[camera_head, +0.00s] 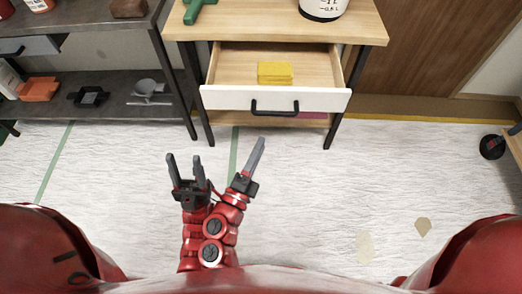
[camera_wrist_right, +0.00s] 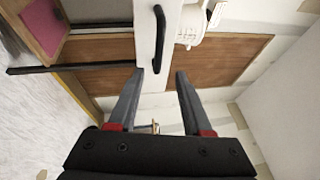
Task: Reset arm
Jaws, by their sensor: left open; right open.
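My left gripper (camera_head: 183,160) is in the head view, left of centre over the floor. Its two dark fingers stand apart with nothing between them. My right gripper (camera_head: 255,158) is just to its right and points up towards the drawer; its fingers overlap in this view. In the right wrist view my right gripper (camera_wrist_right: 160,79) shows two separated fingers with nothing held. The black drawer handle (camera_wrist_right: 159,38) lies ahead of them, apart from the fingertips. The white-fronted drawer (camera_head: 220,98) is pulled open under the wooden tabletop, and its handle (camera_head: 275,107) is free.
A yellow stack (camera_head: 275,72) lies in the open drawer. A green object (camera_head: 197,10) and a white container (camera_head: 323,8) are on the tabletop. A grey shelf unit (camera_head: 110,112) stands at left. A dark round object (camera_head: 492,146) is at right. The floor between is mostly clear.

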